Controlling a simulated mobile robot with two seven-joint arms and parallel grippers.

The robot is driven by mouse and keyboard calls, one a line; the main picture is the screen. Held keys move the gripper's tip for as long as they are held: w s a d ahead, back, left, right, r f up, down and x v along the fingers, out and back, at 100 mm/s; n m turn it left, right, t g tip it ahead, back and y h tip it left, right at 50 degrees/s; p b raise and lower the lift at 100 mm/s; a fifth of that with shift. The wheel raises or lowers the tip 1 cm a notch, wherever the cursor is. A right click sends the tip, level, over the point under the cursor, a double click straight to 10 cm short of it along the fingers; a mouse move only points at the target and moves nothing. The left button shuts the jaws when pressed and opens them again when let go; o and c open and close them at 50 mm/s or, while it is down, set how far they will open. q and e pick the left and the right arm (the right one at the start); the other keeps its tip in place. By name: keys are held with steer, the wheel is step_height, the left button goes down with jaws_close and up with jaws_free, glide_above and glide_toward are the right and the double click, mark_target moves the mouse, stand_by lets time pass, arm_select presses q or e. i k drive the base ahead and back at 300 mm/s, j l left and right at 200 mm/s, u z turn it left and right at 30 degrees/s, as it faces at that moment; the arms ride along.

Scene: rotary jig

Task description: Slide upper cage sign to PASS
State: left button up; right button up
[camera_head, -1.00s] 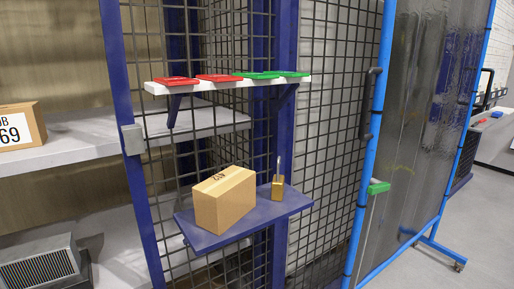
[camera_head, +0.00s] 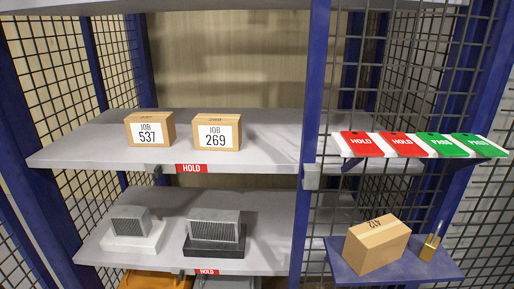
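A second red HOLD sign (camera_head: 207,271) is on the front edge of the lower shelf (camera_head: 100,255). No PASS lettering shows on either shelf edge. Neither of my grippers shows in the head view.
Cartons JOB 537 (camera_head: 150,129) and JOB 269 (camera_head: 216,132) stand on the upper shelf. Vented units (camera_head: 213,227) stand on the lower one. At right, a white rack (camera_head: 412,144) holds red HOLD and green PASS tags above a blue shelf (camera_head: 350,267) with a carton (camera_head: 377,243) and padlock (camera_head: 430,245).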

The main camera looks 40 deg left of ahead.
mark_target(158, 169)
steer(key=u, duration=1.75)
